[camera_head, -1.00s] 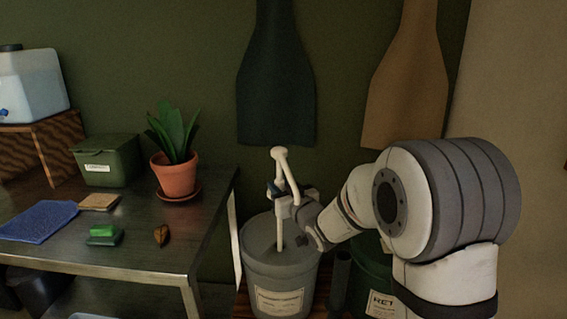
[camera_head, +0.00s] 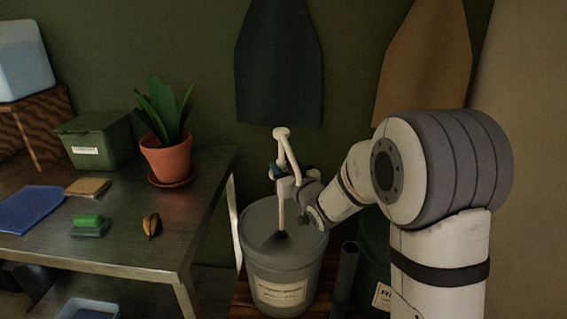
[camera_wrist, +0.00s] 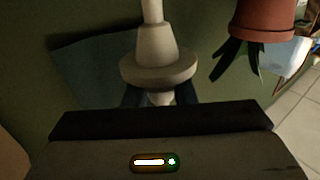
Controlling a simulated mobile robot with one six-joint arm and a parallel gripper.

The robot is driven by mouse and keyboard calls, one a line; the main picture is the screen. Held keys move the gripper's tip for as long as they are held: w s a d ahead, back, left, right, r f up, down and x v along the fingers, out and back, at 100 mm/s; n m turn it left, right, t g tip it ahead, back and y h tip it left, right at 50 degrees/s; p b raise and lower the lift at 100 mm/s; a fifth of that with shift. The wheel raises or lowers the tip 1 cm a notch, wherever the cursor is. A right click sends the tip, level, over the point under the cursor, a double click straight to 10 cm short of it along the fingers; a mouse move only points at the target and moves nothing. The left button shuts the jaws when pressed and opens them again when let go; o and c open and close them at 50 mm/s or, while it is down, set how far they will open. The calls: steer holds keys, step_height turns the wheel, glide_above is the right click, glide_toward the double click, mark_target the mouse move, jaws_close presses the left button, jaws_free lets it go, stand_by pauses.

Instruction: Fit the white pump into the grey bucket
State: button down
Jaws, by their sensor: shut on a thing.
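The white pump (camera_head: 283,150) stands upright above the grey bucket (camera_head: 283,273), its spout bent down to the right. My gripper (camera_head: 284,186) is shut on the pump at its collar, coming in from the right. The pump's thin tube reaches down to the bucket's grey top, by a dark patch (camera_head: 274,241). I cannot tell whether the tube's end is inside an opening there or just above it. In the wrist view, the pump's pale flanged collar (camera_wrist: 158,68) is upright in front of my gripper (camera_wrist: 159,97); the bucket is not seen there.
A dark green bucket (camera_head: 375,265) and a dark upright cylinder (camera_head: 346,270) stand right of the grey bucket. A metal table (camera_head: 120,245) at left holds a potted plant (camera_head: 167,160), a green box (camera_head: 96,140) and small items. Two aprons hang behind.

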steer(key=b, duration=0.6)
glide_above(282, 225)
step_height(282, 225, down, 12)
steer(key=r, duration=0.1)
steer(key=f+b, duration=0.4)
steer(key=f, duration=0.1)
steer(key=f+b, duration=0.4)
steer(key=b, duration=0.1)
steer(key=shift+w+f, duration=0.2)
steer(key=shift+f, duration=0.15)
steer(key=shift+b, duration=0.3)
steer(key=shift+s+d+b, duration=0.1)
steer(key=shift+b, duration=0.25)
